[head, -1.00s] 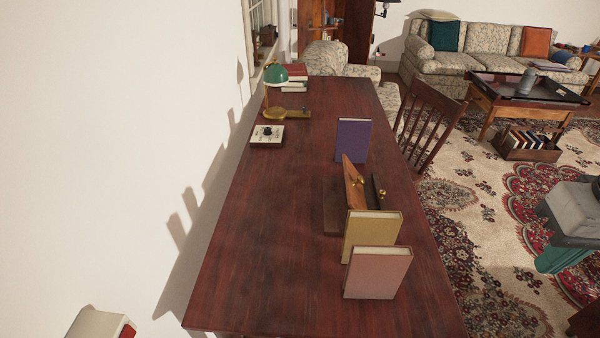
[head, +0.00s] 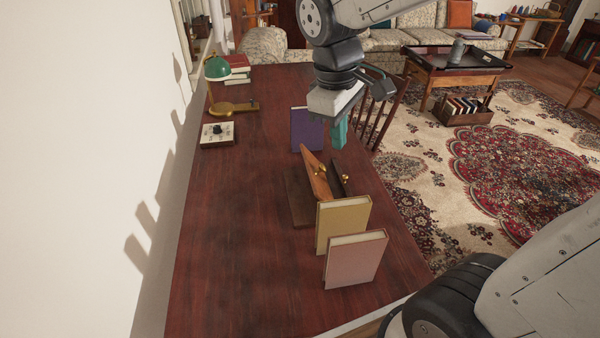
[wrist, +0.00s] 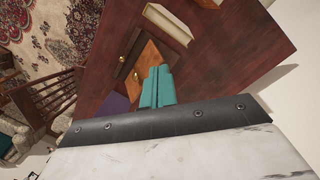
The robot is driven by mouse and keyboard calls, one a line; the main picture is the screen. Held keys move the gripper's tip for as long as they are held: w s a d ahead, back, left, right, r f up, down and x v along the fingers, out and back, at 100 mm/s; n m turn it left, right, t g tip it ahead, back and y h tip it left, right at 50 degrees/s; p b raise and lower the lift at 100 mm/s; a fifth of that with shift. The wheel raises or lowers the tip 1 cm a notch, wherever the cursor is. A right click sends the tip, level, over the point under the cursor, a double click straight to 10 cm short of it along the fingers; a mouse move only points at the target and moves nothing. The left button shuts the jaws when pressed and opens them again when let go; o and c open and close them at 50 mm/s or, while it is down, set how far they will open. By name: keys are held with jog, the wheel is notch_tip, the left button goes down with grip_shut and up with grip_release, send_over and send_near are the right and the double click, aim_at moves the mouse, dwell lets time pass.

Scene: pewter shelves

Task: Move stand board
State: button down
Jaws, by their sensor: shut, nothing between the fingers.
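A wooden stand stands on the desk between the books. It has a dark flat base (head: 298,203), a lighter brown board (head: 314,178) that leans to one side, and a darker upright piece (head: 338,178) with brass knobs. Which part is the stand board I cannot tell for sure. In the wrist view the lighter board (wrist: 150,58) shows just beyond my fingertips. My gripper (head: 340,138) has teal fingers, pressed together and empty. It hangs above the desk near the stand and the purple book (head: 306,128). The fingers also show in the wrist view (wrist: 157,80).
A yellow book (head: 342,225) and a pink book (head: 354,260) stand upright on the near side of the stand. A green lamp (head: 217,70) and a dial box (head: 217,134) are at the far left. The desk's left middle (head: 235,230) is clear. A chair (head: 375,115) stands at the right edge.

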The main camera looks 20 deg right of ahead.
jog(key=w+a+f+n+h, duration=0.1)
jog(key=w+a+f+n, duration=0.3)
jog(key=w+f, duration=0.3)
jog(key=w+a+f+n+h, duration=0.1)
jog(key=w+a+f+n, duration=0.35)
jog(key=w+f, duration=0.35)
jog(key=shift+g, duration=0.3)
jog(key=x, duration=0.5)
jog(key=d+x, duration=0.1)
jog(key=x, duration=0.2)
jog(key=shift+s, duration=0.15)
jog(key=shift+d, duration=0.45)
jog(key=shift+s+d+r, duration=0.15)
jog(key=shift+d+r, duration=0.35)
jog(key=shift+d, duration=0.1)
jog(key=shift+s+d+r, duration=0.15)
jog(key=shift+d+r, duration=0.35)
jog(key=shift+d, duration=0.15)
jog(key=shift+s+d+r, duration=0.1)
jog(key=shift+d+r, duration=0.35)
jog(key=shift+d, duration=0.2)
